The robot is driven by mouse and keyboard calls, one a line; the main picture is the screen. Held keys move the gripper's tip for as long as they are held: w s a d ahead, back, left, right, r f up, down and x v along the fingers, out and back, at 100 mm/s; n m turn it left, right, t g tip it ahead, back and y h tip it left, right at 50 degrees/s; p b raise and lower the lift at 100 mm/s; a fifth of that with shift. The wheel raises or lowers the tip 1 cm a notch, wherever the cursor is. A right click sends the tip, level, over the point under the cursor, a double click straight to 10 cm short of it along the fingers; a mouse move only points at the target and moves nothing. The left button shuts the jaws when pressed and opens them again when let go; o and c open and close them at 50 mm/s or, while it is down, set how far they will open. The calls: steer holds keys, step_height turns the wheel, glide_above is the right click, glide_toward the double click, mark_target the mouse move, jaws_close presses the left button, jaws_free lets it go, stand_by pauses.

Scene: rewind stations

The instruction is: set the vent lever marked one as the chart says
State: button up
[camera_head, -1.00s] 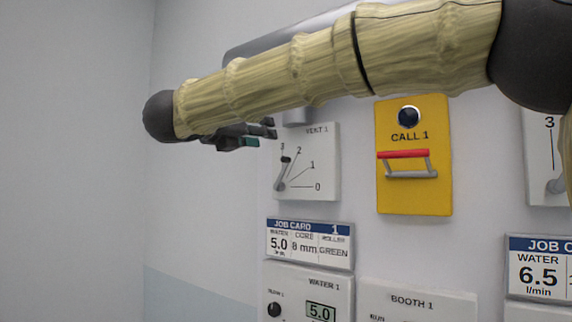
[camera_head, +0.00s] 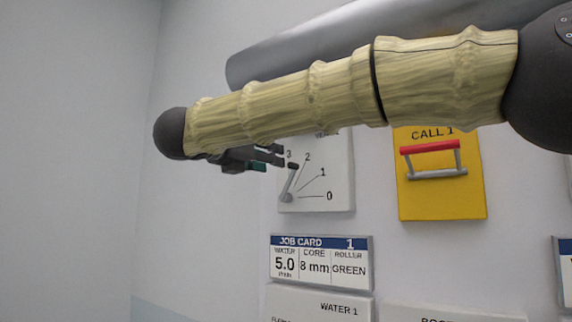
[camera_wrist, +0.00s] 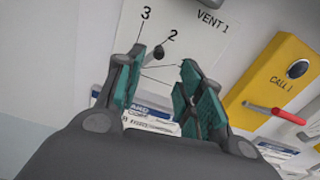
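The Vent 1 panel (camera_head: 335,180) is a white plate with marks 0, 1, 2 and 3. In the wrist view the knob appears between the spread fingertips (camera_wrist: 163,58); contact cannot be told. My arm hides the panel's top. No chart with vent settings is in view.
Job card 1 (camera_head: 320,262) below reads water 5.0, core 8 mm, roller green. The Water 1 panel (camera_head: 320,303) is under it. A yellow Call 1 box (camera_head: 440,200) with a red-and-grey handle is to the right. The wall at left is bare.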

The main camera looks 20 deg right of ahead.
mark_target(289, 164)
steer(key=p+x, duration=0.2)
steer(key=x, duration=0.6)
steer(key=shift+w+d+f, duration=0.1)
steer(key=shift+w+d, duration=0.05)
jaws_close()
